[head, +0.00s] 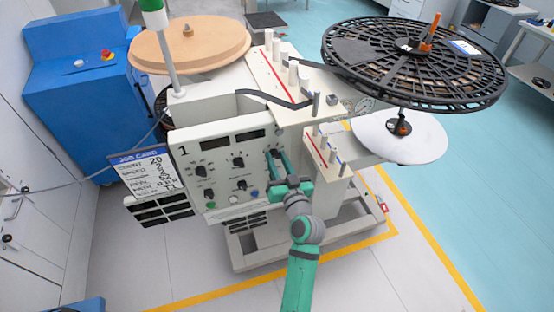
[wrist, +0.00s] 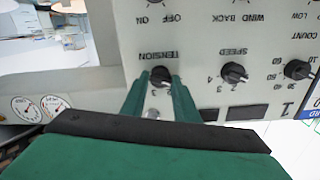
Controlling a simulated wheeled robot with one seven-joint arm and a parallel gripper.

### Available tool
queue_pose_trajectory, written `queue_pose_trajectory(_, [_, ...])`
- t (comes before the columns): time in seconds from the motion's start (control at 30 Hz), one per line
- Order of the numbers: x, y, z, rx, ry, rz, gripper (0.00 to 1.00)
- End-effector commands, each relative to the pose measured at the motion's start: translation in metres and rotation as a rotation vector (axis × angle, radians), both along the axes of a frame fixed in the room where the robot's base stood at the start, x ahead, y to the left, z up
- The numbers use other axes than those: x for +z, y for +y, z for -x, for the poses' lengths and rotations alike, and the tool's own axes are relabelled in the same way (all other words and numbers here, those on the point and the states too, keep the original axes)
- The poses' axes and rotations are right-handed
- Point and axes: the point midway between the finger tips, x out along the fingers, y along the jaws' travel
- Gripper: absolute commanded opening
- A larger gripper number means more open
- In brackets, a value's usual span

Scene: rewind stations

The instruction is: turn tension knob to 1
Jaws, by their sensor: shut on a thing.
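The tension knob (wrist: 160,76) is a small black dial under the upside-down word TENSION in the wrist view. My gripper (wrist: 158,88) has its two green fingers on either side of the knob, shut on it. The fingers hide part of the dial's scale, and I cannot tell which number the knob points to. In the head view my gripper (head: 279,157) reaches the right side of the white control panel (head: 222,172), and the knob is mostly hidden behind the fingers.
The speed knob (wrist: 234,73) and count knob (wrist: 298,69) sit beside the tension knob. Coloured buttons line the panel's lower edge. A job card (head: 146,172) hangs at the panel's left. A black reel (head: 415,62) overhangs the right. Floor in front is clear.

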Motion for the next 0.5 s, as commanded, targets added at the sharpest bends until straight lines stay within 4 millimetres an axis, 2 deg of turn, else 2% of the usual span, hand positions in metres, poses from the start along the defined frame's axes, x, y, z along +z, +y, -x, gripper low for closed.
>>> queue_pose_trajectory(0.3, [-0.0015, -0.0005, 0.0004, 0.0, 0.003, 0.002, 0.05])
queue_pose_trajectory(0.33, [-0.0015, -0.0004, 0.0004, 0.0, 0.003, 0.002, 0.35])
queue_pose_trajectory(0.37, [-0.0014, -0.0005, 0.0004, 0.0, 0.003, 0.002, 0.42])
queue_pose_trajectory(0.4, [-0.0013, -0.0004, 0.0003, -0.001, 0.002, 0.002, 0.45])
queue_pose_trajectory(0.5, [-0.0009, -0.0003, 0.0002, -0.001, 0.002, 0.002, 0.45])
